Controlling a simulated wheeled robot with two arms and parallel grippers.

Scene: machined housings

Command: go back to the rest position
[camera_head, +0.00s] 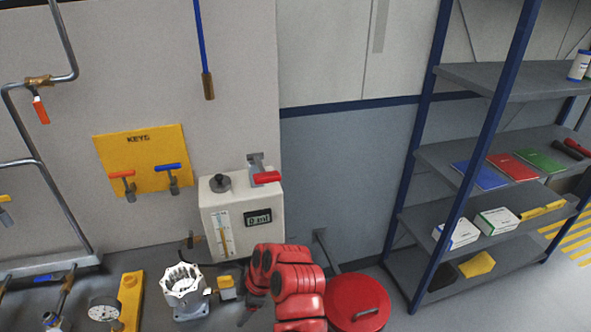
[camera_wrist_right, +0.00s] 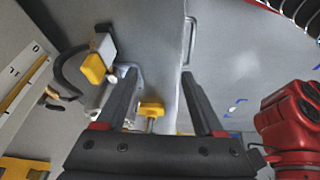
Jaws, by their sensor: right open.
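My right arm is red and comes up from the bottom middle of the head view. My right gripper (camera_head: 250,300) hangs at its end, dark and partly hidden by the arm, just right of a yellow block (camera_head: 226,288). In the right wrist view the two dark fingers of the right gripper (camera_wrist_right: 163,100) stand apart with nothing held between them. A yellow-handled fitting (camera_wrist_right: 151,110) shows between and beyond the fingers. My left gripper is not in the head view.
A silver machined housing (camera_head: 184,284) stands left of the gripper. A white gauge box (camera_head: 242,215) is behind it. A red round lid (camera_head: 358,303) lies right of the arm. A shelf rack (camera_head: 470,75) stands at the right. A yellow key board (camera_head: 143,150) hangs on the wall.

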